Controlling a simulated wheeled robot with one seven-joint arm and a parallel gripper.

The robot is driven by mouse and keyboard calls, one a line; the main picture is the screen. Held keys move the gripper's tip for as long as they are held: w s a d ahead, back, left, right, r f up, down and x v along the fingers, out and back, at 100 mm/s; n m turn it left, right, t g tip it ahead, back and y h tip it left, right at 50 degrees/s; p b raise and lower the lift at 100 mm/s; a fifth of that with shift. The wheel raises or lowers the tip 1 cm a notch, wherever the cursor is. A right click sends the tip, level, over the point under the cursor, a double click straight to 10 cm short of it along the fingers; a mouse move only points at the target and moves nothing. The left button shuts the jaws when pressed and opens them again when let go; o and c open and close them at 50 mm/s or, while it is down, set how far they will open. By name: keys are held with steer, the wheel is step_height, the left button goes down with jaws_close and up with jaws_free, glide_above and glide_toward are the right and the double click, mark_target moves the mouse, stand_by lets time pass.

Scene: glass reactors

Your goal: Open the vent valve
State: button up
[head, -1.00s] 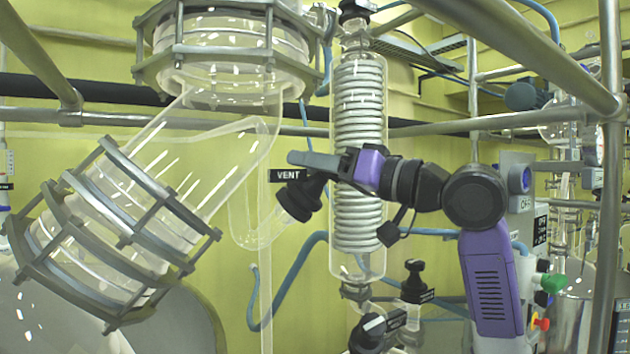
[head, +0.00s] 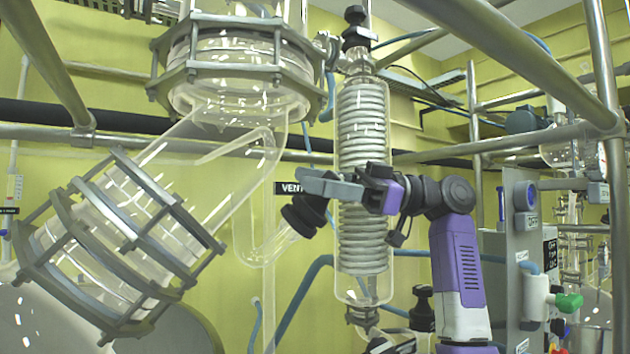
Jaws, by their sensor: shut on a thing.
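The vent valve (head: 304,216) is a black ribbed knob on a slanting glass side tube, left of the coiled condenser. A black VENT label (head: 288,188) sits behind it, partly covered by my gripper. My gripper (head: 322,184) reaches in from the right, with its grey fingers at the upper end of the knob. It is shut on the vent valve; the exact contact is partly hidden by the fingers.
The glass condenser (head: 362,255) stands close behind my gripper. A large flanged glass pipe (head: 130,240) is at the left. Metal frame rails (head: 500,140) cross behind and to the right. A control box (head: 520,225) stands at the right.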

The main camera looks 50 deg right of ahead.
steer(key=shift+s+a+f+n+g+y+p, duration=0.15)
steer(key=shift+n+g+y+p, duration=0.15)
steer(key=shift+n+g, duration=0.7)
steer(key=shift+s+n+g+y+p, duration=0.2)
steer(key=shift+n+g+p, duration=0.15)
steer(key=shift+n+g, duration=0.6)
steer(key=shift+n, duration=0.35)
steer(key=shift+f, duration=0.1)
steer(key=o, duration=1.4)
